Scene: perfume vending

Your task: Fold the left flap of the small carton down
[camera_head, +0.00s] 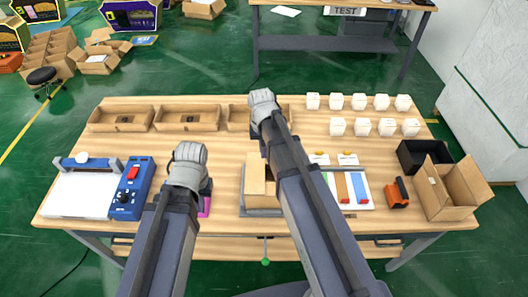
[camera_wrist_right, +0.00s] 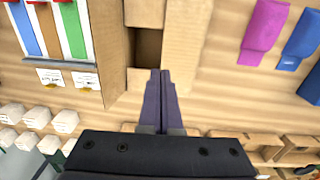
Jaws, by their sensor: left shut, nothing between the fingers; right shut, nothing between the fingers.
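The small open carton (camera_head: 255,173) stands on a grey base near the table's middle, partly hidden by my right arm. In the right wrist view the carton (camera_wrist_right: 186,45) shows its dark opening between two small end flaps, with long panels on both sides. My right gripper (camera_wrist_right: 160,74) is shut and empty, its tips close to one end flap at the edge of the opening. I cannot tell whether they touch. My left gripper (camera_head: 205,187) is shut and empty, left of the carton, its fingers mostly hidden.
A magenta block (camera_wrist_right: 264,25) and a blue block (camera_wrist_right: 300,38) lie beside the carton. A tray of coloured strips (camera_head: 350,190) and an orange tool (camera_head: 398,193) are right. A larger open carton (camera_head: 447,195) stands far right. White boxes (camera_head: 337,127) and brown trays (camera_head: 188,118) line the back.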

